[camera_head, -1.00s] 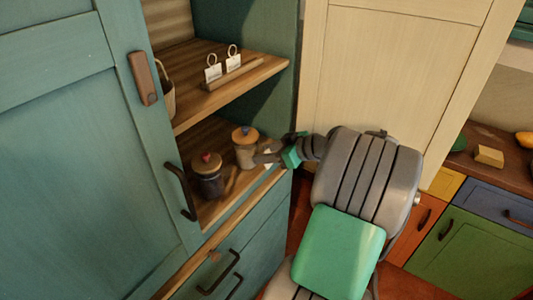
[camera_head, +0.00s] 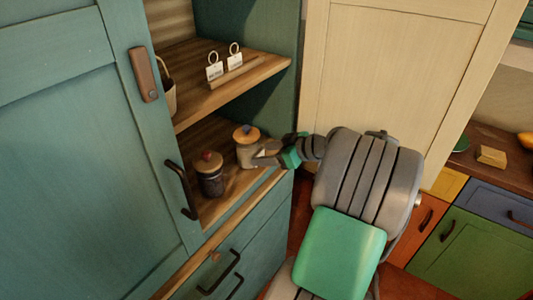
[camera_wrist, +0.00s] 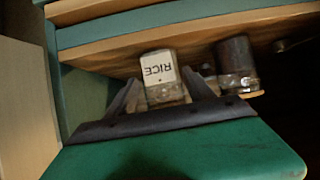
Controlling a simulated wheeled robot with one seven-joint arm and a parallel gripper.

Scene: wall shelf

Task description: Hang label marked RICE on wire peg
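The label marked RICE (camera_wrist: 158,68) is white and reads upside down in the wrist view. It is at the front of the yellow-lidded jar (camera_head: 246,134) on the lower shelf. My gripper (camera_wrist: 161,80) has its fingers apart, one on each side of the label, and I see no clear grip on it. The wire peg and any ring on the label cannot be made out.
A dark jar (camera_head: 210,180) stands left of the yellow-lidded jar; it also shows in the wrist view (camera_wrist: 236,60). The upper shelf (camera_head: 195,111) is above, with two white ringed tags (camera_head: 225,68) on a wooden strip. The open cream door (camera_head: 385,75) is close on the right.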

